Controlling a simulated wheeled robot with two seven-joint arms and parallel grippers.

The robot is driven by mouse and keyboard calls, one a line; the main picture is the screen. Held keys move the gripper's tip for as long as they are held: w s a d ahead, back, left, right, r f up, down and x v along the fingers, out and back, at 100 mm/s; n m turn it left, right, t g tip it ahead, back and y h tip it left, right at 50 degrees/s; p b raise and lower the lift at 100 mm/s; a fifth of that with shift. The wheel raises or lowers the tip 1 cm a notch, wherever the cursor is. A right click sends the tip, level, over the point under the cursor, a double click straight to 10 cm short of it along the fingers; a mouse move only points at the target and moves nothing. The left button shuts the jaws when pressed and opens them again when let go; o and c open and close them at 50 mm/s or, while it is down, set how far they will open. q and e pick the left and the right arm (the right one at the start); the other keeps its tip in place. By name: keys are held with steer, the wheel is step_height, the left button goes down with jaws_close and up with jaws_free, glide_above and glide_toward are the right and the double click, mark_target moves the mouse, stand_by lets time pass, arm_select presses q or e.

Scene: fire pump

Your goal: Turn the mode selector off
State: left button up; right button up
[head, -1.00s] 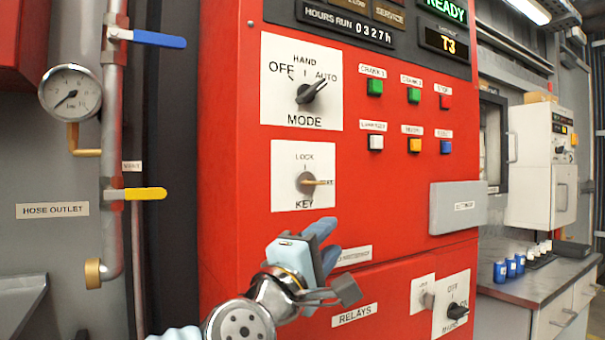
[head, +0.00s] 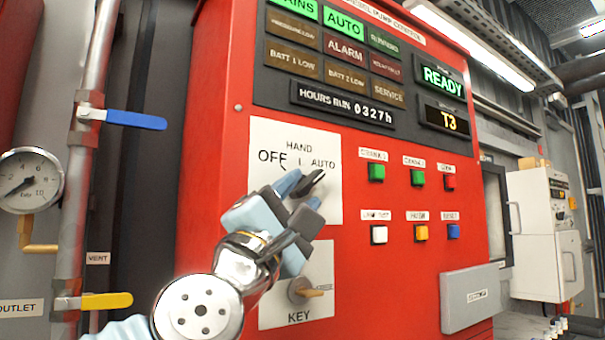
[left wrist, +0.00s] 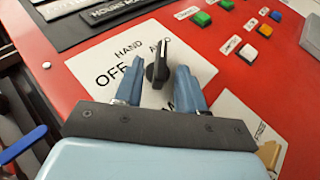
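The mode selector is a black knob (head: 306,186) on a white plate (head: 268,150) marked OFF, HAND and AUTO, on the red panel. Its pointer is turned toward AUTO. In the left wrist view the knob (left wrist: 158,62) stands between and just beyond my two blue fingers. My left gripper (head: 296,198) is open in front of the plate, and it also shows in the left wrist view (left wrist: 163,88). A gap shows between the fingers and the knob; contact cannot be told. The MODE label is mostly hidden behind my gripper. My right gripper is not in view.
The key switch (head: 303,289) is just below, partly hidden by my gripper. Coloured push buttons (head: 377,173) are to the right, and a grey box (head: 470,297) juts out lower right. A pipe with a blue lever (head: 137,120) and yellow lever (head: 106,301) stands left.

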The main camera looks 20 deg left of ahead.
arm_select(q)
steer(key=shift+x, duration=1)
steer(key=shift+c, duration=0.3)
